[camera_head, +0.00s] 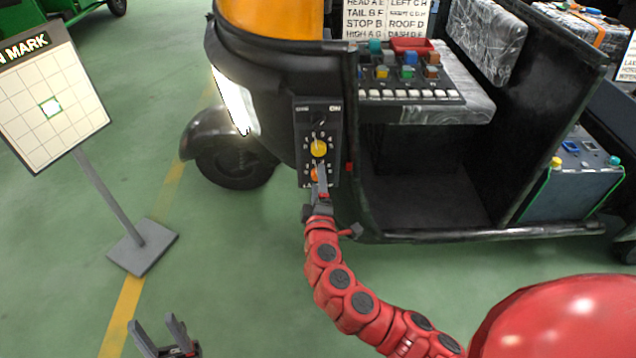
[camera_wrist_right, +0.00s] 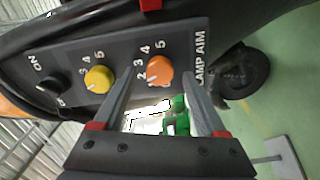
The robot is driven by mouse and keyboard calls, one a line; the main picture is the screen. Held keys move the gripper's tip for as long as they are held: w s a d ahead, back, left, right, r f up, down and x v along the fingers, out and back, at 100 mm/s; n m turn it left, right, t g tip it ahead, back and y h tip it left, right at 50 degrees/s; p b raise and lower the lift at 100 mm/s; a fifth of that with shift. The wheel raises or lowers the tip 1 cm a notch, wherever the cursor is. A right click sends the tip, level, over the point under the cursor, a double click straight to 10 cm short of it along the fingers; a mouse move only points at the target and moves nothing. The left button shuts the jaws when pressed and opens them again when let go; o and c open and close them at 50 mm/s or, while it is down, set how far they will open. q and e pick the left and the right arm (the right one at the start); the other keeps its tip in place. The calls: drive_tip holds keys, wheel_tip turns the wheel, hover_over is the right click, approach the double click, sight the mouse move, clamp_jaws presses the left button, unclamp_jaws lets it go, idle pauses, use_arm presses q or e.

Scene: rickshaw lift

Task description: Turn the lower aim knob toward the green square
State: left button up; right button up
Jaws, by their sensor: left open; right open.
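The lower aim knob, orange (camera_head: 315,174), is on the black lamp panel (camera_head: 302,125) at the rickshaw's front, below a yellow knob (camera_head: 319,148). My right gripper (camera_head: 319,188) is at the orange knob and partly covers it in the head view. In the right wrist view the orange knob (camera_wrist_right: 159,70) shows between the tips of my open right gripper (camera_wrist_right: 157,82); I cannot tell whether they touch it. The green square (camera_head: 51,106) is outlined on the white grid board (camera_head: 85,93) at left. My left gripper (camera_head: 163,335) is open and empty, low at left.
The headlamp (camera_head: 236,101) glows white. A black switch (camera_wrist_right: 48,78) sits beyond the yellow knob. The board's stand has a grey base (camera_head: 142,248). The green floor between stand and rickshaw is clear.

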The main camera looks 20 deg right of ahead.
drive_tip(key=p+v, duration=0.1)
drive_tip(key=v, duration=1.6)
drive_tip(key=shift+p, duration=0.3)
drive_tip(key=shift+s+r, duration=0.1)
drive_tip(key=shift+s, duration=0.05)
drive_tip(key=shift+a, duration=0.1)
